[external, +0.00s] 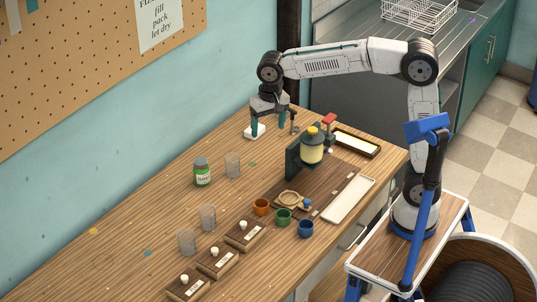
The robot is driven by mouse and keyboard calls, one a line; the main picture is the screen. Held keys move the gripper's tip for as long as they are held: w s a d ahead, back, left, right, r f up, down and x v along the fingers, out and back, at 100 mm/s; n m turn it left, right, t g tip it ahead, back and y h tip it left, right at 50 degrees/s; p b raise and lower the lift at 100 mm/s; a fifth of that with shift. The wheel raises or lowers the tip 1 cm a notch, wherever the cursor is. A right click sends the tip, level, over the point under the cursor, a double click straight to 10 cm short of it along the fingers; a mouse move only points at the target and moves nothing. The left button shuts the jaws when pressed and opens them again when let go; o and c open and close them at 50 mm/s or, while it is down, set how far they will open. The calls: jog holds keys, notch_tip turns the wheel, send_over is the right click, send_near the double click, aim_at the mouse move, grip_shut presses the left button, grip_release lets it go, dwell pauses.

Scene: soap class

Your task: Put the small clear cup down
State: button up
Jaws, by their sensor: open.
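Three clear cups stand upright on the wooden table: one (233,164) beside the green jar, one (208,217) nearer the front, and one (187,242) left of that. They look alike in size, so I cannot tell which is the small one. My gripper (268,125) is open over the far end of the table, well behind the cups. No cup shows between its fingers. A small white object (255,132) is at its left fingertip; I cannot tell whether they touch.
A green-labelled jar (202,172) stands left of the rear cup. A dark stand with a yellow container (312,146) is right of my gripper. Orange (261,207), green (283,217) and blue (306,229) cups, a white tray (348,199) and small wooden holders (245,236) occupy the front. The left tabletop is mostly clear.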

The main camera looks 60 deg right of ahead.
jog(key=s+d+n, duration=0.3)
jog(key=s+d, duration=1.2)
jog(key=s, duration=0.1)
jog(key=s+d+f+n, duration=0.1)
jog(key=s+d+f, duration=0.1)
jog(key=s, duration=0.4)
jog(key=s+d+f, duration=0.2)
jog(key=s+f, duration=0.2)
jog(key=s, duration=0.1)
jog(key=shift+s+d+n+t, duration=0.3)
jog(key=shift+s+d+n, duration=0.05)
jog(key=shift+n, duration=0.05)
jog(key=shift+o, duration=0.4)
